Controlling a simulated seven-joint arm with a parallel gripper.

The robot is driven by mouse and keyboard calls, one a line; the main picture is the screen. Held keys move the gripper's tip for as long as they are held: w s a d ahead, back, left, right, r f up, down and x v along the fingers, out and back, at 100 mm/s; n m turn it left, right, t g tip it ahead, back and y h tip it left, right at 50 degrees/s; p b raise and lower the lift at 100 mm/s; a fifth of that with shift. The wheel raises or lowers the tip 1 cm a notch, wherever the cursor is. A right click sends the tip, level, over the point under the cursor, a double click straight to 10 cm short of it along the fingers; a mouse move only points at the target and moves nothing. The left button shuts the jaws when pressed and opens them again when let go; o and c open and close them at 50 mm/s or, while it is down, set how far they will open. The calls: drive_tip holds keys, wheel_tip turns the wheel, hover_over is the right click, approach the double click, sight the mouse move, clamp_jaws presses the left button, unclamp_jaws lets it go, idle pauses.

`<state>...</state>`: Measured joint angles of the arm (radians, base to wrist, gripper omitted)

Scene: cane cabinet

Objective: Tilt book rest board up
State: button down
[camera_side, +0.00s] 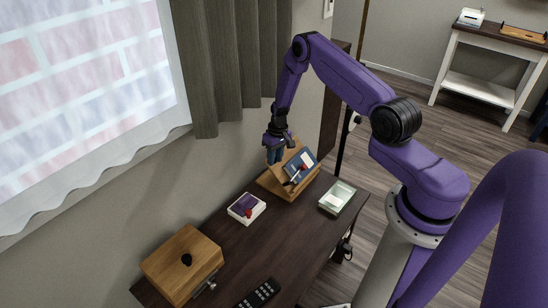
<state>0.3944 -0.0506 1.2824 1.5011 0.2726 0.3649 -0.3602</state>
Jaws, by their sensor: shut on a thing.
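The wooden book rest (268,183) stands on the dark cabinet top, toward its far end. Its board (296,146) is tilted up from the base, and a dark blue book (298,164) with light and red details leans on it. My gripper (276,158) points down at the upper left edge of the board and is shut on it. The fingertips are small and dark here, and their exact contact with the board is hard to make out.
A wooden box (182,262) and a black remote (259,294) are nearer. A curtain (232,60) hangs behind. The middle of the cabinet top (275,240) is clear.

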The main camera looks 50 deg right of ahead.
drive_tip(key=c, duration=1.1)
unclamp_jaws()
drive_tip(key=shift+s+d+f, duration=0.15)
drive_tip(key=shift+s+f, duration=0.15)
drive_tip(key=shift+s, duration=0.35)
drive_tip(key=shift+o, duration=1.2)
drive_tip(key=shift+w+r, duration=0.1)
drive_tip(key=shift+w, duration=0.1)
wheel_tip(320, 180, up, 17)
drive_tip(key=d, duration=0.1)
drive_tip(key=shift+s+d+r, duration=0.15)
drive_tip(key=shift+s+d, duration=0.05)
drive_tip(key=shift+d, duration=0.05)
